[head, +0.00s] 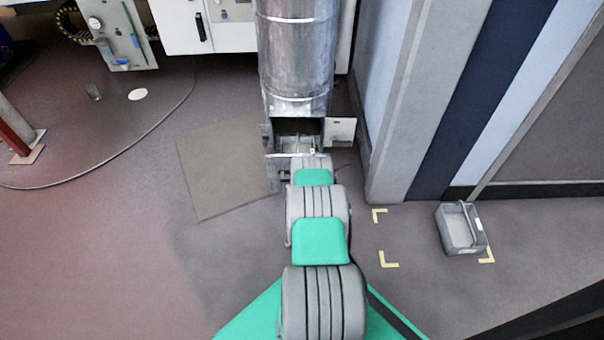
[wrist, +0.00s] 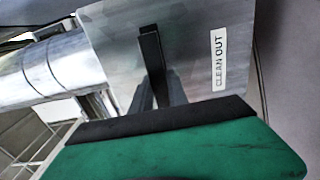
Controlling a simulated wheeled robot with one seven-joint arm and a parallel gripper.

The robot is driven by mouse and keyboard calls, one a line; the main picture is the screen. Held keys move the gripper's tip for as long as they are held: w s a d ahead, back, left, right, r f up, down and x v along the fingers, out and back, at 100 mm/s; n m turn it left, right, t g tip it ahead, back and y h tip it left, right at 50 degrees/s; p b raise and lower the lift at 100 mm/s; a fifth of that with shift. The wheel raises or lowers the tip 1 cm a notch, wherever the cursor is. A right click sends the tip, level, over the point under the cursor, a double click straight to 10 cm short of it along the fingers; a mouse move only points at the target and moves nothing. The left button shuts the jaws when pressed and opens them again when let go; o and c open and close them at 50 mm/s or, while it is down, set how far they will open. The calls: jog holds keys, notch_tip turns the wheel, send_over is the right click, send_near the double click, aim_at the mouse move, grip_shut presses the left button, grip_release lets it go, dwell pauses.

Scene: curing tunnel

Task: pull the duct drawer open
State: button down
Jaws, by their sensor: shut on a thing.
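The silver duct (head: 297,50) stands upright at the top middle of the head view. Its lower box has a dark opening, with a pale metal part of the drawer (head: 291,144) showing in front. In the wrist view a grey metal front (wrist: 195,45) labelled CLEAN OUT fills the upper middle, with the duct (wrist: 55,70) to its left. My gripper (wrist: 153,75) is at this front, at a dark bar standing out from it. It is shut on the drawer's handle; the grip itself is largely hidden. In the head view my arm covers the gripper.
A small white flap (head: 340,131) stands out right of the opening. A wall corner (head: 392,150) is close on the right. A grey crate (head: 460,230) sits on the floor among yellow corner marks. White cabinets (head: 205,25) stand behind. The floor left of my arm is clear.

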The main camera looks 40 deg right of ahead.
jog(key=shift+v, duration=1.5)
jog(key=shift+w+a, duration=0.1)
